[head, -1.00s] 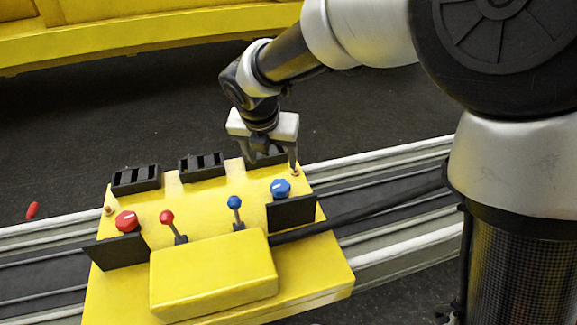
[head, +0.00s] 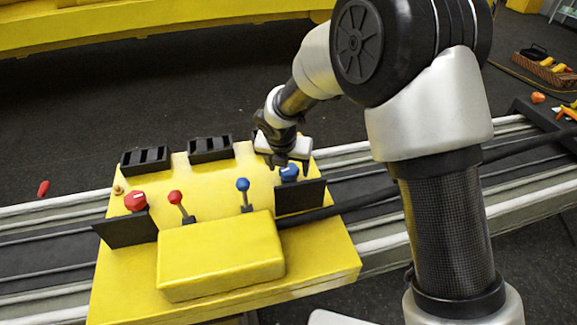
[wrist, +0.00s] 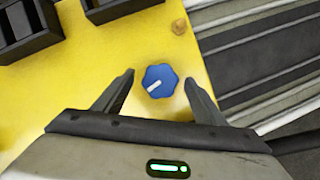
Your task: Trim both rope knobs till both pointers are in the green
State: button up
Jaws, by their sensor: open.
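The blue rope knob (head: 289,173) sits at the right of the yellow console (head: 112,285). It also shows in the wrist view (wrist: 160,82), with a white mark pointing to the lower left. My gripper (head: 292,166) is open at this knob, with one finger on each side in the wrist view and gaps between. The red rope knob (head: 136,201) is at the console's left. Dark upright plates (head: 127,229) stand in front of the knobs. No pointer or green zone can be made out.
A red lever (head: 176,197) and a blue lever (head: 243,185) stand between the knobs, behind a raised yellow box (head: 220,255). Black slotted blocks (head: 146,160) line the far edge. A small peg (head: 118,189) is near the red knob. Rails run beneath the console.

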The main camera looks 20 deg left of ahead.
jog(key=c, duration=1.1)
jog(key=m, duration=0.2)
jog(key=m+h+b, duration=0.1)
jog(key=shift+a+m, duration=0.2)
jog(key=shift+m, duration=0.2)
jog(key=m, duration=0.1)
jog(key=m+h, duration=0.1)
jog(key=m, duration=0.1)
jog(key=shift+w+a+m+g+h, duration=0.1)
jog(key=shift+m+g+h, duration=0.2)
jog(key=shift+g, duration=0.1)
jog(key=m+g+h+p, duration=0.1)
jog(key=m, duration=0.3)
jog(key=shift+a, duration=0.2)
jog(key=shift+w+a+m+g+h+p, duration=0.1)
jog(key=shift+m+g+h+p, duration=0.2)
jog(key=shift+m, duration=0.75)
jog(key=shift+m+g+h+p, duration=0.1)
jog(key=shift+m+g, duration=0.3)
jog(key=shift+m, duration=0.65)
